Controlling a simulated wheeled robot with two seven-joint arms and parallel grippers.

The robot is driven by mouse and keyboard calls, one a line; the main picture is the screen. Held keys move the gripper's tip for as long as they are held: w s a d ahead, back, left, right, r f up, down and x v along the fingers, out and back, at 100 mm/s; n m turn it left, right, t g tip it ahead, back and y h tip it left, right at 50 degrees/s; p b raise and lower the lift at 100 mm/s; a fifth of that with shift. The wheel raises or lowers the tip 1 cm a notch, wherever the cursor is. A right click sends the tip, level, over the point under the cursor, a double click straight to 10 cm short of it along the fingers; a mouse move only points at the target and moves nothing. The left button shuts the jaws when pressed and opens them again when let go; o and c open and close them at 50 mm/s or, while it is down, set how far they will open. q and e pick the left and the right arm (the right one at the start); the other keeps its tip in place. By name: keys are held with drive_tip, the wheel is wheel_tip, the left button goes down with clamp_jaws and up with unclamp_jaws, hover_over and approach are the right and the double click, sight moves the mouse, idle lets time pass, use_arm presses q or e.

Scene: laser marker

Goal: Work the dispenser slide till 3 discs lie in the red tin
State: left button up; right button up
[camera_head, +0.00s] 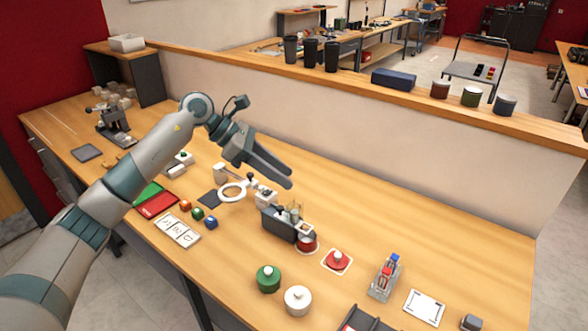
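The dispenser looks like a dark grey box (278,224) in the middle of the table, with small pale parts on top. Its slide is too small to make out clearly. The red tin (307,245) stands at the dispenser's right end, under a pale square piece. Whether discs lie in it cannot be seen. A red lid with a white knob (337,260) lies to its right on a white-edged square. My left gripper (288,182) is above and behind the dispenser, apart from it, with nothing visible held. The gap between its fingers is unclear. My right gripper is out of view.
A clear rack with red and blue pieces (385,277) is at right. The table behind the dispenser, to the right, is clear.

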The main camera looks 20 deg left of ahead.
use_arm(q)
drive_tip(key=s+d+r+h+p, duration=0.3)
drive_tip(key=s+d+r, duration=0.2)
drive_tip(key=s, duration=0.2)
drive_tip(key=shift+d+h, duration=0.4)
idle(0.6)
